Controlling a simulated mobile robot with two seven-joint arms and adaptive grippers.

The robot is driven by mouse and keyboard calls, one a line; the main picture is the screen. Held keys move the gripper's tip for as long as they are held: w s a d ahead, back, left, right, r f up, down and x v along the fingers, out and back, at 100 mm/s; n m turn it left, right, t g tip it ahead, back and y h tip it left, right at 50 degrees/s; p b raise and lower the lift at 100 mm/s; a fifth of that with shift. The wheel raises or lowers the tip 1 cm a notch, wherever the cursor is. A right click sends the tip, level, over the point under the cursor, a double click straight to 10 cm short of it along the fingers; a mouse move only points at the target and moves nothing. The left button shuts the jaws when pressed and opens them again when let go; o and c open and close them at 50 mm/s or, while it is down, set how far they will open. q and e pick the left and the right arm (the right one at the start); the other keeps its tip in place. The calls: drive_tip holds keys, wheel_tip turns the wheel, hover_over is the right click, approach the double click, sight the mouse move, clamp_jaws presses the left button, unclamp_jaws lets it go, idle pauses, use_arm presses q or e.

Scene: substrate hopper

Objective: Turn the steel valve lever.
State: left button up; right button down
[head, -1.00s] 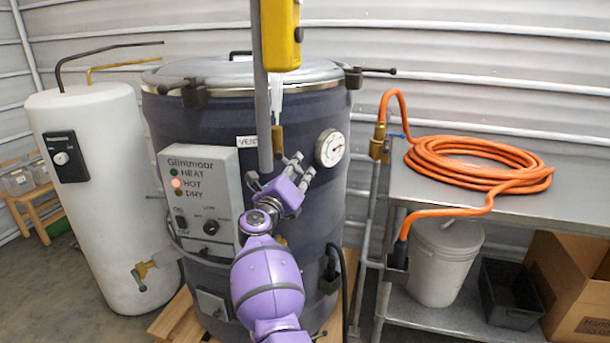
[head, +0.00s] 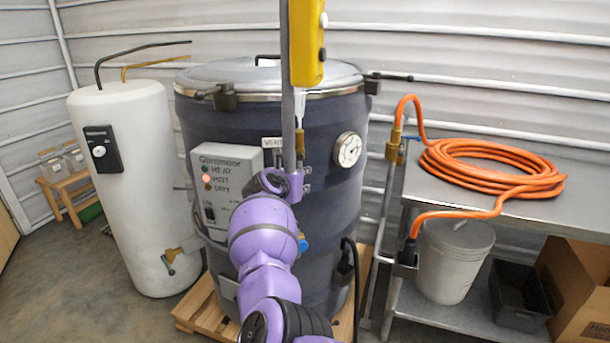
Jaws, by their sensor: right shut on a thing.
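A long grey bar, which I take to be the steel valve lever (head: 286,80), hangs down in front of the dark drum from above the top edge of the head view. Its upper end is out of view. My right gripper (head: 297,180) is at the bar's lower end, in front of the drum, and is shut on it. My purple wrist and forearm hide part of the fingers and the drum's front. My left gripper is not in view.
A yellow box (head: 307,45) with a white tip hangs just right of the bar. The drum (head: 330,220) carries a control box (head: 228,165) and round gauge (head: 347,150). A white tank (head: 125,200) stands left. A bench with an orange hose (head: 490,165) stands right.

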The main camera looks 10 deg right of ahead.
drive_tip(key=shift+w+a+r+y, duration=0.1)
drive_tip(key=shift+a+y, duration=0.1)
drive_tip(key=shift+y, duration=0.2)
drive_tip(key=c, duration=1.8)
unclamp_jaws()
drive_tip(key=shift+a, duration=0.15)
drive_tip(key=shift+s+a+r, duration=0.15)
drive_tip(key=shift+s+a, duration=1.2)
drive_tip(key=shift+s, duration=0.7)
drive_tip(key=shift+s+a+r, duration=0.2)
drive_tip(key=shift+s+a, duration=1.15)
drive_tip(key=shift+s, duration=0.75)
drive_tip(key=shift+s+a+r, duration=0.15)
drive_tip(key=shift+s+a, duration=1.2)
drive_tip(key=shift+s, duration=0.7)
